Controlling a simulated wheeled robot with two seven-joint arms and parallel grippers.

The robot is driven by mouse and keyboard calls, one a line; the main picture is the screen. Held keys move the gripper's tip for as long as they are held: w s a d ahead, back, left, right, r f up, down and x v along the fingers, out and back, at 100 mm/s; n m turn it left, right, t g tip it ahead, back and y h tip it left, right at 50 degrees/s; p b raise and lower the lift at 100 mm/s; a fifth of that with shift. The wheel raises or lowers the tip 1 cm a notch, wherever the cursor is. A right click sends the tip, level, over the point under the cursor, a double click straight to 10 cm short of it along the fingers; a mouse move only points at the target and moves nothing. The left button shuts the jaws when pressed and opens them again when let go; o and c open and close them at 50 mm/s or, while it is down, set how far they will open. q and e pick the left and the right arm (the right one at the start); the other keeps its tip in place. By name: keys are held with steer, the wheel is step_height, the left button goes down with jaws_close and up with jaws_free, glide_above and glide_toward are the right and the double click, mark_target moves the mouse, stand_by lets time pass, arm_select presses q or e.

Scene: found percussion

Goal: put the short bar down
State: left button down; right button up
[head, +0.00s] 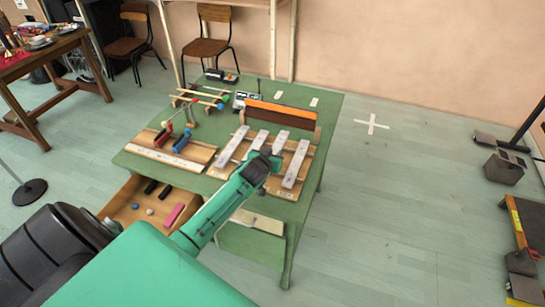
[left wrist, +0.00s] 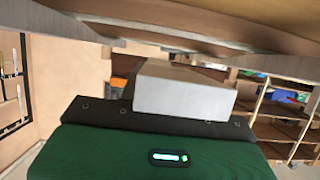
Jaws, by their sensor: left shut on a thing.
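My left gripper (head: 266,160) is over the wooden frame (head: 304,180) of pale metal bars on the green table, shut on the short bar. In the head view my gripper and wrist hide much of what is held. In the left wrist view a pale grey block (left wrist: 185,92) stands in front of the gripper's dark palm; I cannot tell whether it is a finger or the bar. Other pale bars lie on the frame at its left (head: 232,147) and right (head: 296,164). Whether the held bar touches the frame is hidden. My right gripper is not in view.
An orange and brown long block (head: 275,113) stands behind the bars. A wooden tray (head: 172,150) with blue and red pieces is to the left. An open drawer (head: 125,208) with small items juts out at front left. The table's back right corner (head: 328,103) is clear.

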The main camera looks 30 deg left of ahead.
arm_select(q)
steer(key=shift+f+p, duration=0.35)
steer(key=shift+f, duration=0.55)
steer(key=shift+f, duration=0.1)
steer(key=c, duration=1)
jaws_free()
steer(key=shift+f, duration=0.1)
